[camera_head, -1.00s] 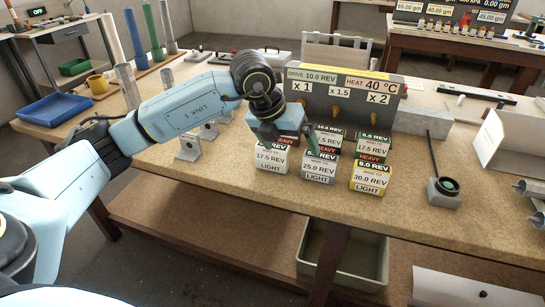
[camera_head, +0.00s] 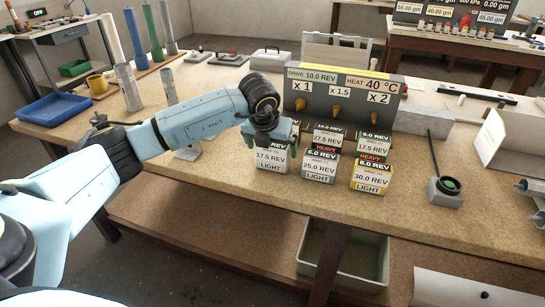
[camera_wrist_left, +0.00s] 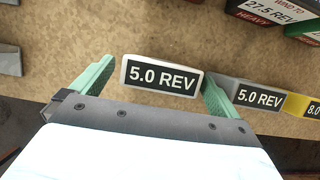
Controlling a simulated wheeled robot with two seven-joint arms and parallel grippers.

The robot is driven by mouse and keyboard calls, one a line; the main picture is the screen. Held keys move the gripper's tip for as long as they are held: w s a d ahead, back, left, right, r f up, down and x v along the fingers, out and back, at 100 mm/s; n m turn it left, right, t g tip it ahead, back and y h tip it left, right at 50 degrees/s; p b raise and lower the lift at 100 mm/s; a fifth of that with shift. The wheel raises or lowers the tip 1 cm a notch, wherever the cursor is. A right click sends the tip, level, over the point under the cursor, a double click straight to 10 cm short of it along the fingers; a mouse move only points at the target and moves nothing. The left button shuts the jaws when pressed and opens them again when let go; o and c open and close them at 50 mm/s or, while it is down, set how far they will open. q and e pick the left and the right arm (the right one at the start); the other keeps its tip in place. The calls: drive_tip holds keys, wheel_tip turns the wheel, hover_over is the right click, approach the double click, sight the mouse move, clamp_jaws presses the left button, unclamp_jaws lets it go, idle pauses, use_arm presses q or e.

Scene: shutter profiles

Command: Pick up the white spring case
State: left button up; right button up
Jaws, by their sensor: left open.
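The white spring case (camera_head: 270,159) stands at the left end of the front row on the bench, its front label reading 17.5 REV. In the left wrist view its top (camera_wrist_left: 162,77), marked 5.0 REV, lies between the green fingers. My left gripper (camera_head: 272,137) is right over the case, pointing down. It is open, with one finger on each side of the case; the wrist view (camera_wrist_left: 156,86) does not clearly show contact. The gripper hides the case's top in the head view. My right gripper is not in view.
A grey case (camera_head: 319,167) stands close on the right, then a yellow case (camera_head: 369,175). Dark-topped HEAVY cases (camera_head: 327,138) stand behind. The drive panel (camera_head: 342,99) rises at the back. The bench front is clear.

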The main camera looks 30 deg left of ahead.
use_arm(q)
drive_tip(key=shift+x, duration=1.5)
drive_tip(key=shift+w+d+r, duration=0.1)
drive_tip(key=shift+c, duration=0.4)
drive_tip(key=c, duration=1)
drive_tip(key=shift+r, duration=0.1)
